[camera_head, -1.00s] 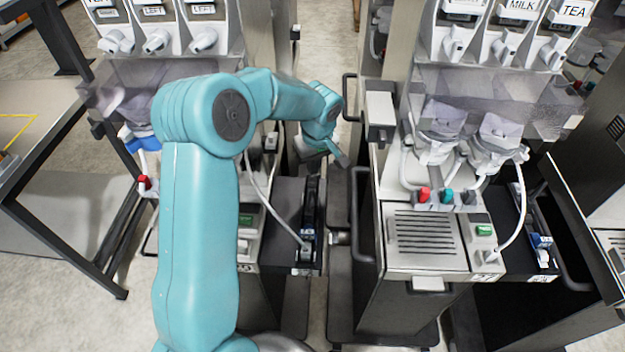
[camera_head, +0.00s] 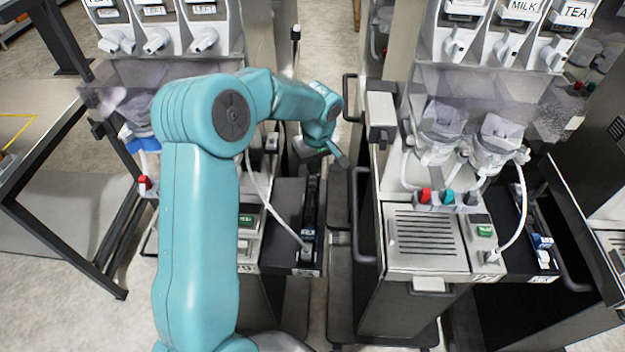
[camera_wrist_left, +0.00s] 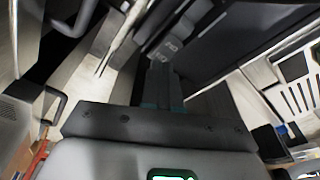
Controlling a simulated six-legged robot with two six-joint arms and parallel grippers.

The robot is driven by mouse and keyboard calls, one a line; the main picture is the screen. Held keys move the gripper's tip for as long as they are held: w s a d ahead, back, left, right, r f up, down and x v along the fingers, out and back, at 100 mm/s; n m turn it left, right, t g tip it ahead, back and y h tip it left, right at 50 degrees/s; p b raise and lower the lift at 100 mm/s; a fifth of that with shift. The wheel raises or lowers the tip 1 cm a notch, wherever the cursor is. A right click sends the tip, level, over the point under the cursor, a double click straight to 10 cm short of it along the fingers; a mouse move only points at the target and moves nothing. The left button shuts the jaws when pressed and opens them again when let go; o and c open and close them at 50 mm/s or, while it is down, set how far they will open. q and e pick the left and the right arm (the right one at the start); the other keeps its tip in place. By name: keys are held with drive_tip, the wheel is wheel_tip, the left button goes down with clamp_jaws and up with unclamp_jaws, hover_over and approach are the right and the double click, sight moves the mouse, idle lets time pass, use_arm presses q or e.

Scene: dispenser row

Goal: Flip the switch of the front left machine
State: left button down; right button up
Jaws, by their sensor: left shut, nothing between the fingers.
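The left machine (camera_head: 205,40) is a dispenser with several white spouts at the left. My left arm covers much of its lower front. A small dark-tipped switch-like part (camera_head: 271,142) shows on its right side, just right of my upper arm; I cannot tell its position. My left gripper (camera_head: 339,157) is shut and empty. It points down and right in the gap between the two machines, apart from that small part. My right gripper is not in view.
A similar machine (camera_head: 427,240) with a drip grille stands at the right, a dark handle bar (camera_head: 362,215) on its left side. A black card-reader-like unit (camera_head: 309,225) stands below my gripper. A dark-framed table (camera_head: 40,110) is at the far left. Pale floor shows between.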

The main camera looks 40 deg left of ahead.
sight(313, 177)
use_arm(q)
drive_tip(key=shift+f+b, duration=0.95)
drive_tip(key=shift+f, duration=0.05)
idle(0.7)
drive_tip(key=shift+r, duration=0.15)
drive_tip(key=shift+r+p, duration=0.55)
drive_tip(key=shift+r, duration=0.05)
drive_tip(key=shift+r+p, duration=1.5)
drive_tip(key=shift+r, duration=1.35)
drive_tip(key=shift+w+f, duration=0.1)
